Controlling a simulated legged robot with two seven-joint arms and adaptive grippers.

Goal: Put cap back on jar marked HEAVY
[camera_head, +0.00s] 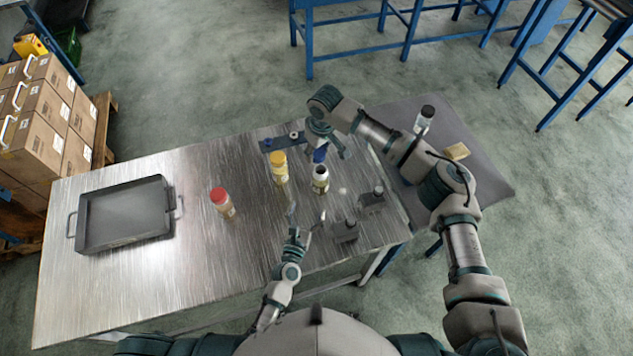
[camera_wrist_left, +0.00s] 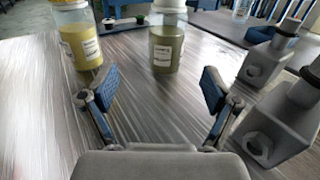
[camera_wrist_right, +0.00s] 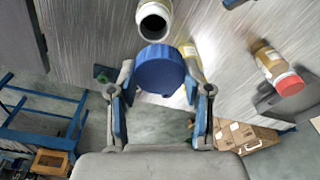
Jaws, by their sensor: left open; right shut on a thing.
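My right gripper (camera_head: 322,150) is shut on a blue cap (camera_wrist_right: 159,70), held behind and above an open jar. The open jar (camera_head: 320,181) stands upright on the metal table. Its dark mouth shows in the right wrist view (camera_wrist_right: 153,21), just beyond the cap and apart from it. In the left wrist view the same jar (camera_wrist_left: 166,46) holds olive-green liquid; its label is too small to read. My left gripper (camera_head: 306,222) is open and empty, low over the table in front of this jar. Its spread fingers also show in the left wrist view (camera_wrist_left: 158,92).
A yellow-capped jar (camera_head: 280,172) stands left of the open jar, a red-capped jar (camera_head: 223,203) farther left. A grey tray (camera_head: 124,244) is at the left. Grey metal blocks (camera_head: 345,232) stand at the right. A black-capped bottle (camera_head: 424,119) is on the grey side table.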

